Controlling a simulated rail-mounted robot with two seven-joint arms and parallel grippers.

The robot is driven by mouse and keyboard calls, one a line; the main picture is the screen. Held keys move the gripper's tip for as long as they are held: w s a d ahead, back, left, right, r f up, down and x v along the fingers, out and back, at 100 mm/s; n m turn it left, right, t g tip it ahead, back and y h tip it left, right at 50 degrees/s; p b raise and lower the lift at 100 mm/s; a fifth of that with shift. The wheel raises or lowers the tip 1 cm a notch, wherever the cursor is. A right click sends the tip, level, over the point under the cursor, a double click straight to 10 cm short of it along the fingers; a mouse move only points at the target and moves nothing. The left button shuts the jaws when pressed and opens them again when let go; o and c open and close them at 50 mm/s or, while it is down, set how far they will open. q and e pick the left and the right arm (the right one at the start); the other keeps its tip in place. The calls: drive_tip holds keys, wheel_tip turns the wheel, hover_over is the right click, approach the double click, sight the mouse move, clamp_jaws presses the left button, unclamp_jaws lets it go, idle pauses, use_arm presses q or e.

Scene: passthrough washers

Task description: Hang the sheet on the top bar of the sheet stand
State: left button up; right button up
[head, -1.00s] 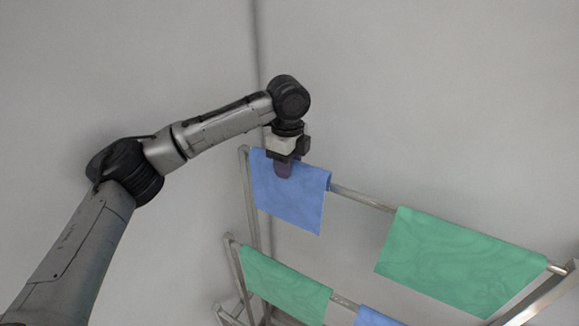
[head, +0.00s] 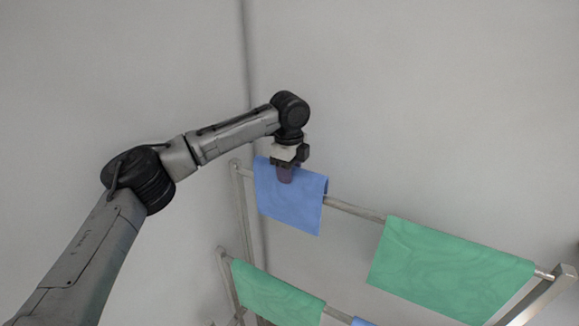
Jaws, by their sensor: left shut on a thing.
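A blue sheet (head: 289,207) hangs draped over the left end of the top bar (head: 355,210) of the metal sheet stand (head: 242,205). My left gripper (head: 285,177) is at the upper part of this sheet, by the bar, and is shut on it. The fingertips are small and dark against the cloth, and the far side of the sheet is hidden. My right gripper is not in view.
A green sheet (head: 445,270) hangs on the right part of the top bar. A lower bar (head: 338,315) carries another green sheet (head: 275,296) and a blue one (head: 362,322) cut by the frame edge. Bare bar shows between the top sheets. Grey walls stand behind.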

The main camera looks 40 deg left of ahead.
use_arm(q)
drive_tip(key=shift+f, duration=2.5)
drive_tip(key=o, duration=1.2)
wheel_tip(320, 180, up, 12)
drive_tip(key=b, duration=0.3)
drive_tip(key=shift+r, duration=0.9)
